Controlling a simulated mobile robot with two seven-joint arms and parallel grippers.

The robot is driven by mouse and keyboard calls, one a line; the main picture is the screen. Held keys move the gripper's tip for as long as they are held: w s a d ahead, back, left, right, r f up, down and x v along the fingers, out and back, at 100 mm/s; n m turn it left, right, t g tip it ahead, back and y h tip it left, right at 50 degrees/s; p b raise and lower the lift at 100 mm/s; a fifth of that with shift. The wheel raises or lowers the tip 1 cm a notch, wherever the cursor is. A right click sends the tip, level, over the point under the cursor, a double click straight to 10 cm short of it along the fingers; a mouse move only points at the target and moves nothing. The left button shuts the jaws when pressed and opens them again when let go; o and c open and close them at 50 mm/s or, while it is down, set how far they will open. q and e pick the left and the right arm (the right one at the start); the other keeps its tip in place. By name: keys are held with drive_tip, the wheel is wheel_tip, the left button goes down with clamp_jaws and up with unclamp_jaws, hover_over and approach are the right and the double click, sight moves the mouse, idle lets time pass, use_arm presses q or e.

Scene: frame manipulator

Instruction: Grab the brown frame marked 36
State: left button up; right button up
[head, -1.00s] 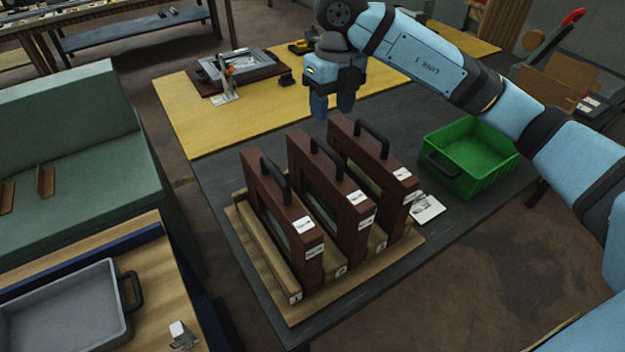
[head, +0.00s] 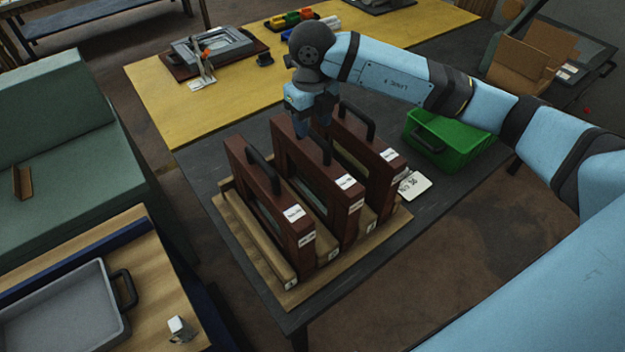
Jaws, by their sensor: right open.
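Three brown frames with black top handles stand upright side by side in a wooden rack (head: 306,292) on the dark table: the left frame (head: 297,238), the middle frame (head: 347,208) and the right frame (head: 391,172). Each has white labels too blurred to read. A white card (head: 414,185) beside the rack seems to read 36. My right gripper (head: 314,133) is open over the middle frame, its fingers pointing down by the far end of that frame's handle. Whether they touch the handle cannot be told. My left gripper is out of view.
A green bin (head: 452,142) stands right of the rack. A yellow work surface (head: 180,107) behind holds a grey tray fixture (head: 213,47) and small coloured bins. A wooden bench with a grey tray (head: 60,312) is at lower left. The dark table's front edge is clear.

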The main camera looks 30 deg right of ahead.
sight(313, 131)
drive_tip(key=shift+f, duration=1.75)
drive_tip(key=shift+s, duration=0.1)
clamp_jaws()
drive_tip(key=shift+r, duration=0.15)
